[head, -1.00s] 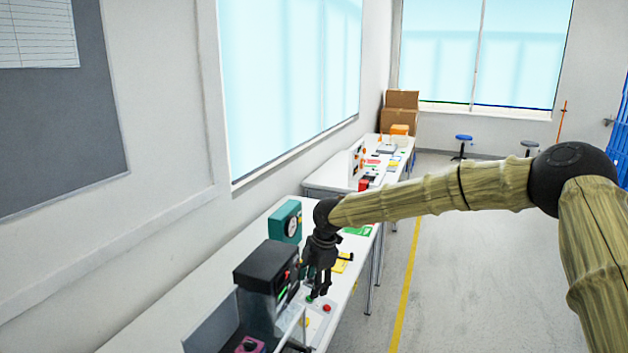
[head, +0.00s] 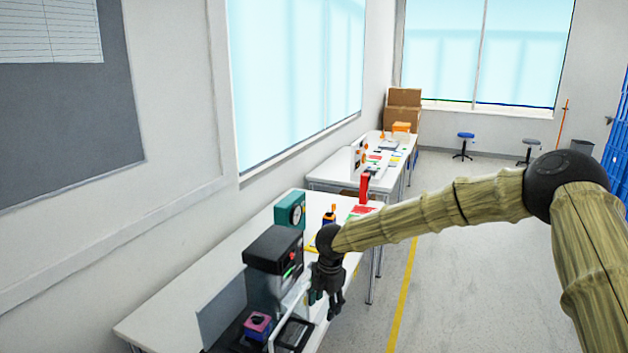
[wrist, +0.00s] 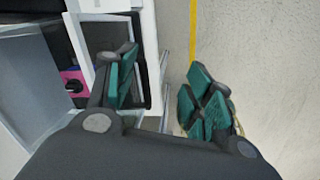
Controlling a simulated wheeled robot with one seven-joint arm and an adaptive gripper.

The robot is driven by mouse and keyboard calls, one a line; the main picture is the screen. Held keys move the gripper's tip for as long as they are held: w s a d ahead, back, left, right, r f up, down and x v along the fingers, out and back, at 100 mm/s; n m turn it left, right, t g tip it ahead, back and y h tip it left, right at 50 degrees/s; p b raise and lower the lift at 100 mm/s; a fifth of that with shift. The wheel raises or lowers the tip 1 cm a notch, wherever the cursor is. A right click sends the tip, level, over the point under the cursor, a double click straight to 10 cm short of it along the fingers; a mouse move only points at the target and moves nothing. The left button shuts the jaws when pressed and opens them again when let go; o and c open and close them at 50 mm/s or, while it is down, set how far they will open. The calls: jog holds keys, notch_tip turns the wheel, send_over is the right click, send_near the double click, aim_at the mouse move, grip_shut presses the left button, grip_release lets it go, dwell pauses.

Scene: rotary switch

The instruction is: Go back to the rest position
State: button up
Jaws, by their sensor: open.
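My gripper (head: 327,298) hangs at the front edge of the near white workbench (head: 170,312), fingers pointing down. In the wrist view my gripper (wrist: 158,95) has its green-padded fingers spread apart with nothing between them. Below it show the bench edge and the grey floor. A black-topped machine (head: 272,250) stands on the bench just left of the gripper. A purple-pink box with a round dark part (head: 258,325) sits in front of the machine, and it also shows in the wrist view (wrist: 73,84). I cannot tell which thing is the rotary switch.
A teal device with a dial (head: 290,210) stands behind the machine. A black-framed tray (head: 294,334) lies near the gripper. A second bench (head: 330,175) with several items stands farther back. The floor (head: 470,270) on the right is clear.

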jog(key=s+d+f+n+t+h+b, duration=0.15)
jog(key=s+d+f+n, duration=0.25)
jog(key=s+f+n, duration=0.5)
jog(key=s+d+f+n+h+b, duration=0.15)
jog(key=s+d+f+n, duration=0.4)
jog(key=f, duration=0.55)
jog(key=s+d+f+n+t+b, duration=0.1)
jog(key=s+d+f+n+b, duration=0.15)
jog(key=s+f+n, duration=0.65)
jog(key=s+d+f+n+g+b, duration=0.1)
jog(key=s+d+f+n, duration=0.1)
jog(key=s+n, duration=0.5)
jog(key=s+d+f+n+g+y+b, duration=0.1)
jog(key=s+d+f+n, duration=0.2)
jog(key=s+n, duration=0.4)
jog(key=s+d+f+n+g+y+b, duration=0.1)
jog(key=s+n, duration=0.6)
jog(key=s, duration=0.7)
jog(key=shift+s+d+f+g, duration=0.25)
jog(key=shift+d+f+g, duration=0.2)
jog(key=shift+d+f, duration=0.3)
jog(key=shift+r, duration=0.1)
jog(key=shift+c, duration=0.3)
